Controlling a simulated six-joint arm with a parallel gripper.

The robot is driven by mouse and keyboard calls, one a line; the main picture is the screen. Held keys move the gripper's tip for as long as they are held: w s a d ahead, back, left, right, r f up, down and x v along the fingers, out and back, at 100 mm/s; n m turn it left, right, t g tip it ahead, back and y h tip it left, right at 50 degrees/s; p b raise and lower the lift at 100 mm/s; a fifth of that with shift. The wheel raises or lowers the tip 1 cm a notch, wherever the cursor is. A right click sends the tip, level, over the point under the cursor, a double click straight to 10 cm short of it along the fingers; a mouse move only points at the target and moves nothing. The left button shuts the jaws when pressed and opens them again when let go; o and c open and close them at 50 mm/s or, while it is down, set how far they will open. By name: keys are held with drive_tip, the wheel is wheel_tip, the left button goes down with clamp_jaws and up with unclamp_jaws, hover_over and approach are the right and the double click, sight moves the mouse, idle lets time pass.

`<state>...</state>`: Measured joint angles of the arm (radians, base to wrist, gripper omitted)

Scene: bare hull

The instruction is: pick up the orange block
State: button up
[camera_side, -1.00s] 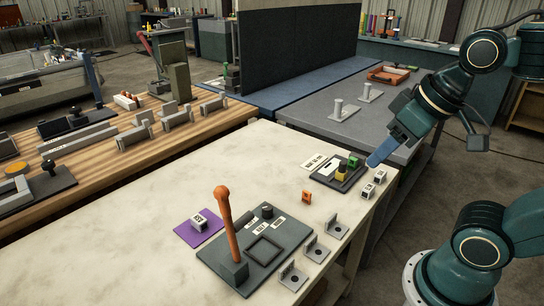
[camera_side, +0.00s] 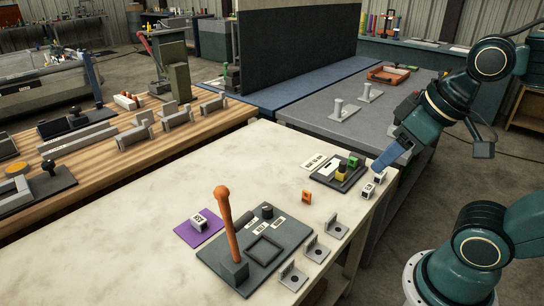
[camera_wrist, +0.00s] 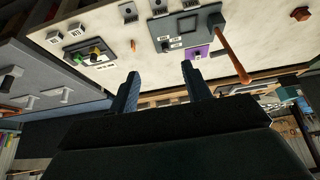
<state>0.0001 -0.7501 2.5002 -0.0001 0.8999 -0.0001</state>
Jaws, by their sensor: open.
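The orange block (camera_side: 306,197) is small and sits on the pale worktop, near its right part, between the small dark tray and the dark panel with the orange lever. It shows as a small orange patch in the wrist view (camera_wrist: 132,45). My gripper (camera_side: 380,167) is above the right edge of the worktop, to the right of the block and apart from it. In the wrist view its two blue fingers (camera_wrist: 160,72) are spread with nothing between them.
A dark tray (camera_side: 333,178) holds a yellow and a green piece. White labelled cubes (camera_side: 367,190) lie near the right edge. The tall orange lever (camera_side: 228,225) rises from a dark panel. Grey brackets (camera_side: 317,249) line the front right edge. The worktop's left side is mostly clear.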

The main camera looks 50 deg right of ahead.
drive_tip(key=shift+o, duration=0.5)
drive_tip(key=w+d+f+m+g+y, duration=0.1)
drive_tip(key=w+d+m+g, duration=0.2)
drive_tip(key=w, duration=0.5)
drive_tip(key=w+d+f+m, duration=0.1)
drive_tip(key=w+d+m, duration=0.1)
drive_tip(key=w+m, duration=0.45)
drive_tip(key=w+d+f+m+g+y, duration=0.1)
drive_tip(key=w+d+f+m, duration=0.3)
drive_tip(key=f, duration=0.4)
drive_tip(key=w+d+f+m+g+y, duration=0.1)
drive_tip(key=w+d+f+m+y, duration=0.1)
drive_tip(key=w+d+f+m, duration=0.2)
drive_tip(key=w+d+f, duration=0.1)
drive_tip(key=d+f, duration=0.2)
drive_tip(key=d, duration=0.2)
drive_tip(key=shift+w+d+f+g+y, duration=0.15)
drive_tip(key=shift+w+f+g+y, duration=0.15)
drive_tip(key=shift+w+f, duration=0.1)
drive_tip(key=shift+m, duration=0.25)
